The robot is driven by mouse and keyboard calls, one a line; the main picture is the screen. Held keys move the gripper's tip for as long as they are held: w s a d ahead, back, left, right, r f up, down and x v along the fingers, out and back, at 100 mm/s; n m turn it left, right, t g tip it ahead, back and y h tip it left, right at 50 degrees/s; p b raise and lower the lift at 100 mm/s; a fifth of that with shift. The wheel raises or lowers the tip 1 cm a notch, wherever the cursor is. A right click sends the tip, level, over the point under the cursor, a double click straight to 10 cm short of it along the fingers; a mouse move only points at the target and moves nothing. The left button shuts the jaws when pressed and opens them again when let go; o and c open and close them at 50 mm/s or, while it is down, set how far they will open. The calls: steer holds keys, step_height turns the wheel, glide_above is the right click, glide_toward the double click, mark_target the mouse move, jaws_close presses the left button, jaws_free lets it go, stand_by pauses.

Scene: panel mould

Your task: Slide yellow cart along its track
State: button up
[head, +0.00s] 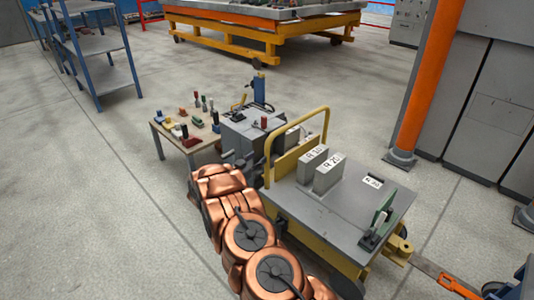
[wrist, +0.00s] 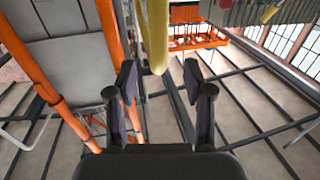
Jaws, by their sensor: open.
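The yellow cart (head: 345,215) stands on the floor right of my copper arm in the head view. It has a grey flat top, a yellow frame and an upright yellow hoop handle (head: 268,150) at its left end. My gripper (wrist: 158,76) is open and empty in the wrist view. A yellow bar (wrist: 157,35), which looks like the cart's handle, ends in the picture between the fingertips. I cannot tell how deep between them it is. In the head view the gripper is hard to make out near the handle. I cannot clearly see a track.
Grey blocks (head: 326,172) and a green bracket (head: 383,215) sit on the cart. A small table (head: 160,128) with coloured pieces and a grey machine (head: 245,130) stand behind. An orange post (head: 428,80) stands right. An orange bar (head: 445,280) lies at lower right. Floor at left is clear.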

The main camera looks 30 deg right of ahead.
mark_target(266, 151)
steer(key=shift+x, duration=3.8)
jaws_close()
